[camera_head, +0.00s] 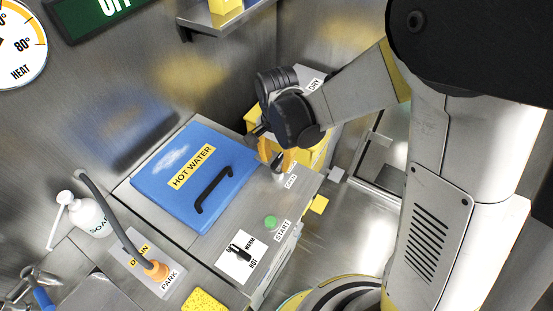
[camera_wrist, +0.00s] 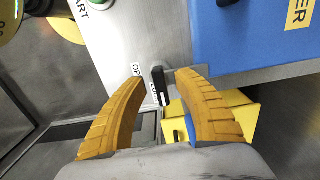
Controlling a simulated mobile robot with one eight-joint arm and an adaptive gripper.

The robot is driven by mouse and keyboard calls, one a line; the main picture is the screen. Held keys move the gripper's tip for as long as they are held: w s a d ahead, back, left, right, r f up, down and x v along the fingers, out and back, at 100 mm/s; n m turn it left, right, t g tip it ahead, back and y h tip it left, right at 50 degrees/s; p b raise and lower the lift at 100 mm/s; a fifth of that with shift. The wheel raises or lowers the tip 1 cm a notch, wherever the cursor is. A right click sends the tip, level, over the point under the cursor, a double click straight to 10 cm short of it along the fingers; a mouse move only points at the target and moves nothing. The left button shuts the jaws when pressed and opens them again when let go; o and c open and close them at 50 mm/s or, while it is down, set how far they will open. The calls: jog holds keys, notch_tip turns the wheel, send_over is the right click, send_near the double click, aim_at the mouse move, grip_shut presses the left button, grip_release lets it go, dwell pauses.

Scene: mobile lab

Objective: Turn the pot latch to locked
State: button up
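The hot water pot has a blue lid (camera_head: 190,175) with a black handle, and the lid is down. The pot latch (camera_wrist: 159,79) is a small dark lever on the steel top beside the lid. White labels lie next to it; one begins "OP" (camera_wrist: 137,70), and the other is partly hidden. My gripper (camera_wrist: 161,76) has its two orange fingers apart, with the latch showing between the tips. I cannot tell whether either finger touches it. In the head view my gripper (camera_head: 276,157) is over the right corner of the pot top, and largely hides the latch.
A green START button (camera_head: 270,222) and a WARM/HOT switch (camera_head: 238,251) are on the front of the top. A yellow bin (camera_head: 318,152) stands behind my gripper.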

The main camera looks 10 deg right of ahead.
aim_at(277, 161)
notch_tip(277, 161, up, 12)
dwell(0.7)
jog(key=s+d+r+n+t, duration=0.2)
jog(key=s+d+n+t, duration=0.1)
jog(key=s+d+n, duration=0.1)
jog(key=s+d+r+n+t, duration=0.3)
jog(key=s+d, duration=0.3)
jog(key=d, duration=0.3)
jog(key=shift+s+d+n+t, duration=0.15)
jog(key=shift+d+n+t, duration=0.15)
jog(key=shift+n+t, duration=0.15)
dwell(0.4)
